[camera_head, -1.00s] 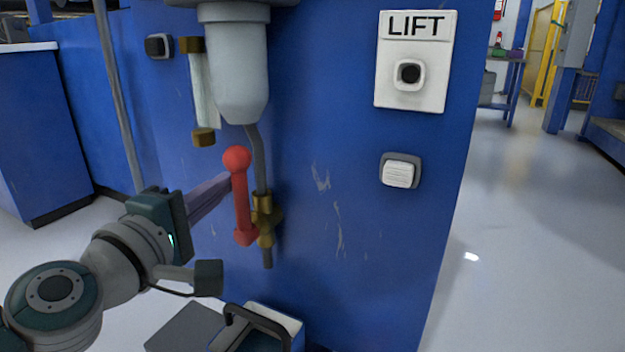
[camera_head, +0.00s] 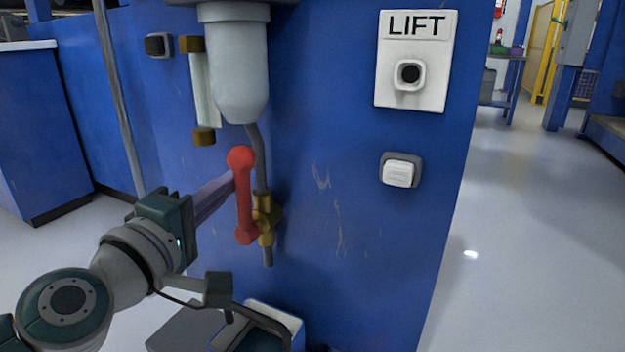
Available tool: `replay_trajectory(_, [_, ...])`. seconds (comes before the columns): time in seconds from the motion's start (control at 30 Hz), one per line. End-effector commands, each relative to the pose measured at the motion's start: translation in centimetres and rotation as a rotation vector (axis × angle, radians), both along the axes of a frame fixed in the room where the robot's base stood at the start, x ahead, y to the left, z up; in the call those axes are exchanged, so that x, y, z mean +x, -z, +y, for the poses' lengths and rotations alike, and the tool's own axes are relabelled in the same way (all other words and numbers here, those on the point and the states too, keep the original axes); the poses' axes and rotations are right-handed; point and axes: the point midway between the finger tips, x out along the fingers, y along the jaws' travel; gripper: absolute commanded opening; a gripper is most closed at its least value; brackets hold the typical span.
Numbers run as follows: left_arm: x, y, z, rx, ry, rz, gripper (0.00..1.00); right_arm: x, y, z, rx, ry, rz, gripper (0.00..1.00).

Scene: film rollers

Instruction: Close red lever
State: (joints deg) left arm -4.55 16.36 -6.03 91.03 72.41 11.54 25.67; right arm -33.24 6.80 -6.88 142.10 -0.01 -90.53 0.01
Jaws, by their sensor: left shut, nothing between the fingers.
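The red lever (camera_head: 244,200) stands upright on a brass valve (camera_head: 266,214) on the blue machine panel, with its round knob at the top. My left gripper (camera_head: 229,180) reaches in from the lower left. Its purple-grey fingers are shut and empty, with their tips right at the lever's upper part, just below the knob. The tips are partly hidden by the lever, so I cannot tell whether they touch it. My right gripper is not in view.
A grey filter bowl (camera_head: 240,75) with a hose hangs above the lever. A LIFT button plate (camera_head: 413,60) and a white switch (camera_head: 399,172) are to the right. A container (camera_head: 290,318) stands on the floor below. The floor at right is open.

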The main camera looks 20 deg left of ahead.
Motion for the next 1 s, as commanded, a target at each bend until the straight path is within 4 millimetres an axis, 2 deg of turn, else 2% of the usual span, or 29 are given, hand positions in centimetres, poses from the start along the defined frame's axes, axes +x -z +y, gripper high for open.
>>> replay_trajectory(0.27, [-0.1, -0.1, -1.3, 0.138, 0.002, -0.010, 0.00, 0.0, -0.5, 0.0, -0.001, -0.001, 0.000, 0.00])
replay_trajectory(0.67, [-0.3, 0.5, -4.2, 0.510, 0.003, -0.039, 0.00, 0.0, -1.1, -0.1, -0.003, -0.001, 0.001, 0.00])
replay_trajectory(1.0, [-0.5, 2.0, -6.3, 0.833, 0.003, -0.063, 0.00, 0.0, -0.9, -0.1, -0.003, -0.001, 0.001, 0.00])
